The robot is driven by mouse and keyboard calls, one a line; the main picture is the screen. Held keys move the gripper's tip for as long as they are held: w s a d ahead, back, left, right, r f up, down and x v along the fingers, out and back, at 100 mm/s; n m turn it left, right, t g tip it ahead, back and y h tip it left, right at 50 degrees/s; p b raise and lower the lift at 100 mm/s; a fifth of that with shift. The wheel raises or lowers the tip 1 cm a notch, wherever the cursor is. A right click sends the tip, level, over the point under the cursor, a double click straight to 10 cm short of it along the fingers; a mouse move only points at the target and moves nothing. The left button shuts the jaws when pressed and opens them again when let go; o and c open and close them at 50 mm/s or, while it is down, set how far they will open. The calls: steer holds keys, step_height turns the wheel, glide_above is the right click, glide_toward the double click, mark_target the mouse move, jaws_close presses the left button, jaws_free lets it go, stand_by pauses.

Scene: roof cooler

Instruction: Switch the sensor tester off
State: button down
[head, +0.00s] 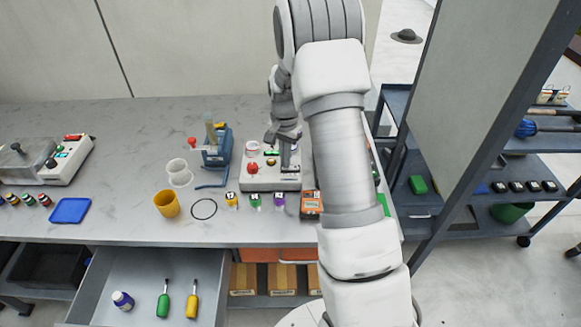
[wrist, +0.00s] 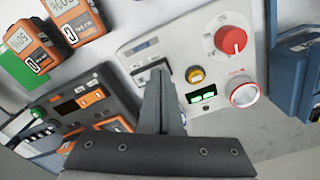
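The sensor tester, a white box (head: 258,184), stands on the bench below my arm. In the wrist view its pale panel (wrist: 195,32) carries a red knob (wrist: 230,40), a yellow button (wrist: 194,74), a small display lit green (wrist: 201,96) and a red-ringed round socket (wrist: 243,93). My gripper (wrist: 158,74) appears shut and empty, with its fingertips at a dark-framed part on the panel's left side. The fingers cover most of that part, so its position and whether they touch it are unclear. In the head view my gripper (head: 286,162) is over the tester's right side.
A dark grey device with orange buttons (wrist: 90,100) and orange meters (wrist: 75,15) lie beside the tester in the wrist view. A blue holder (head: 217,150) stands left of the tester, with a yellow cup (head: 167,204) nearby. An open drawer (head: 140,270) juts out at front left.

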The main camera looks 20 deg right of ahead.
steer(key=shift+f, duration=0.2)
steer(key=shift+r+p, duration=2.1)
steer(key=shift+r, duration=1.45)
steer(key=shift+r, duration=0.1)
steer(key=s+a+r+n+t, duration=0.1)
steer(key=s+a+r+n, duration=0.15)
steer(key=s+r, duration=0.45)
steer(key=s+a+r+n+t, duration=0.1)
steer(key=s+a+r+n, duration=0.15)
steer(key=r, duration=0.75)
steer(key=s+a+r+n+t, duration=0.1)
steer(key=s+a+r+n, duration=0.1)
steer(key=s, duration=0.7)
steer(key=s+a+r+n+t, duration=0.2)
steer(key=s+a+r+n, duration=0.1)
steer(key=s, duration=0.6)
steer(key=shift+s+a+r+n+t, duration=0.3)
steer(key=shift+s+a+r, duration=0.05)
steer(key=shift+s, duration=0.05)
